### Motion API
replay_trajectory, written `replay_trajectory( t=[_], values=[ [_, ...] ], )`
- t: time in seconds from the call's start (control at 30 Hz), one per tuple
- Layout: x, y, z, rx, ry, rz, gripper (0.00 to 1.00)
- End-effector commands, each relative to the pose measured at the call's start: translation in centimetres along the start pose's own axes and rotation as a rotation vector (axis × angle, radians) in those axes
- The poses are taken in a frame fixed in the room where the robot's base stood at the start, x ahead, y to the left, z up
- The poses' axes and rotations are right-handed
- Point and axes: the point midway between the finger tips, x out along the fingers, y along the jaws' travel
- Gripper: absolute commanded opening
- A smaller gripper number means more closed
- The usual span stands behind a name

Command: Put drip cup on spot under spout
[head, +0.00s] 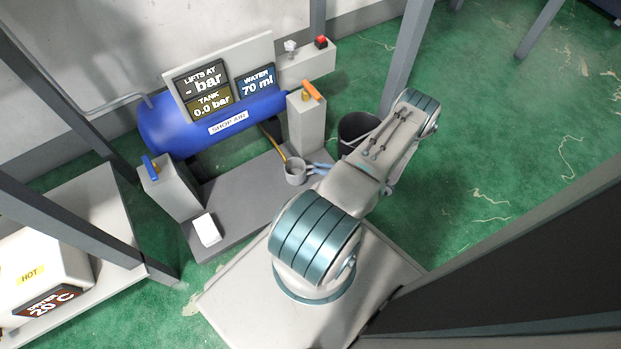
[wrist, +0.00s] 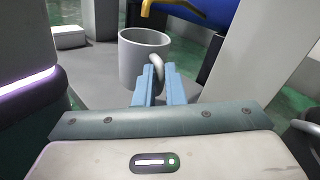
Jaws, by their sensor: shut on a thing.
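The drip cup (head: 295,173) is a grey open mug on the grey base plate in front of the blue air tank. In the wrist view the cup (wrist: 143,58) stands upright, its handle (wrist: 157,68) toward me. My gripper (head: 322,168) is shut on the handle; the blue fingers (wrist: 158,82) also show in the wrist view. A yellow spout (wrist: 165,6) hangs just above and behind the cup's far rim. In the head view the spout (head: 280,147) comes down from the tank. The spot itself is not distinguishable under the cup.
A grey post with an orange lever (head: 312,92) stands right of the spout. A post with a blue lever (head: 150,166) stands at left. A white block (head: 206,230) lies on the plate's front left. A dark bucket (head: 357,130) stands behind my arm. Displays read WATER 70 ml and TANK 0.0 bar.

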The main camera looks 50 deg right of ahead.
Motion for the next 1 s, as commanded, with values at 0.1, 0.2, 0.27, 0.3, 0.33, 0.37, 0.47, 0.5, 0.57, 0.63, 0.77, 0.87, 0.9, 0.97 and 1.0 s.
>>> replay_trajectory(
  t=[0.1, 0.2, 0.27, 0.3, 0.33, 0.37, 0.47, 0.5, 0.57, 0.63, 0.77, 0.87, 0.9, 0.97, 1.0],
  values=[
    [2.0, 0.7, -1.3, 0.001, -0.001, 0.0, 0.0],
    [2.8, 0.8, -1.6, 0.0, 0.0, -0.003, 0.0],
    [3.0, 0.9, -1.8, 0.0, 0.001, -0.004, 0.0],
    [3.0, 0.9, -1.9, 0.0, 0.001, -0.004, 0.0],
    [3.1, 1.0, -2.2, 0.0, 0.001, -0.004, 0.0],
    [3.1, 1.1, -2.5, 0.0, 0.001, -0.004, 0.0],
    [3.1, 1.5, -3.9, 0.0, 0.002, -0.003, 0.0],
    [3.1, 1.6, -4.5, 0.0, 0.002, -0.003, 0.0],
    [3.1, 1.9, -5.3, 0.0, 0.001, -0.003, 0.0],
    [3.1, 1.9, -5.7, 0.0, 0.001, -0.004, 0.0],
    [3.1, 1.9, -5.5, -0.001, 0.001, -0.004, 0.0],
    [3.1, 1.9, -5.5, 0.0, 0.001, -0.004, 0.0],
    [3.1, 1.9, -5.5, 0.0, 0.001, -0.004, 0.0],
    [3.1, 1.9, -5.7, 0.0, 0.001, -0.004, 0.0],
    [3.0, 1.9, -5.7, -0.001, 0.001, -0.004, 0.18]
  ],
)
